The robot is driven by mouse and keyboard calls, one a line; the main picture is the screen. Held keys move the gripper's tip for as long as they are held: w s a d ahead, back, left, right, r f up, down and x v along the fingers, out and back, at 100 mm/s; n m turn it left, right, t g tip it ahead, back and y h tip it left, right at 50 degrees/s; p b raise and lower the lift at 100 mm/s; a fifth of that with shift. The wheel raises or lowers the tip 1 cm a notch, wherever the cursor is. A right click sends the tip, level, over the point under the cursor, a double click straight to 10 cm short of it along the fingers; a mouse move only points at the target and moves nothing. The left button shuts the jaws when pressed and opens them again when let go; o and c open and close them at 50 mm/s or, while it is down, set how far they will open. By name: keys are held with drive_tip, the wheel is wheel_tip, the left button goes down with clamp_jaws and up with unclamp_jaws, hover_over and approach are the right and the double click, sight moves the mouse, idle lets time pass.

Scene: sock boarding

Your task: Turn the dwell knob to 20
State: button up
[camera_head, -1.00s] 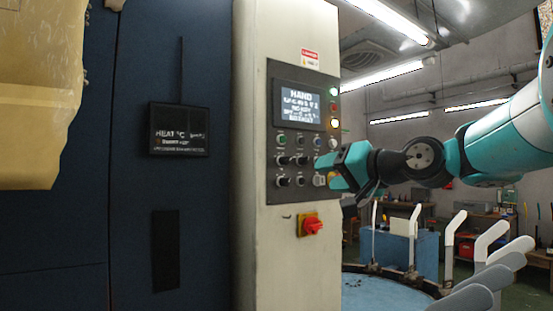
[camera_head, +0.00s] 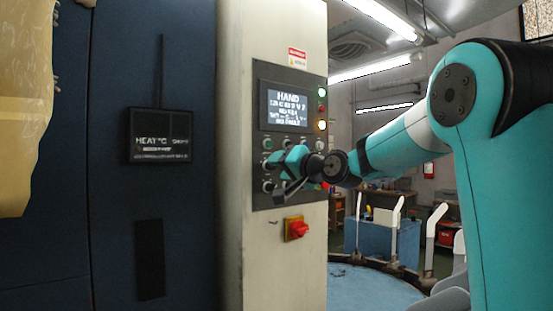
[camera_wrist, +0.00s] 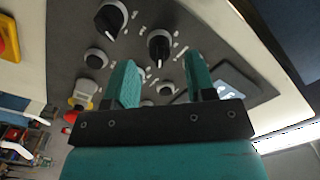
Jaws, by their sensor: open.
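The control panel (camera_head: 262,165) on the pale column carries a lit screen (camera_head: 284,111), lamps, buttons and several black knobs. My gripper (camera_head: 287,164) is at the panel's lower half and covers part of the knobs there. In the wrist view my gripper (camera_wrist: 163,80) has its two teal fingers apart, with nothing seen held between them. One black knob (camera_wrist: 159,46) is just beyond the fingertips, and another black knob (camera_wrist: 110,17) is up and to the left. The knob labels are too small to read, so I cannot tell which is the dwell knob.
A red rotary switch on a yellow plate (camera_head: 296,228) is below the panel. A dark heat display (camera_head: 160,136) hangs on the blue cabinet at left. White sock forms (camera_head: 396,218) stand around the blue round table (camera_head: 365,287) at lower right.

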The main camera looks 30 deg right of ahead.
drive_tip(key=shift+w+a, duration=0.1)
drive_tip(key=shift+w, duration=1.15)
drive_tip(key=c, duration=0.9)
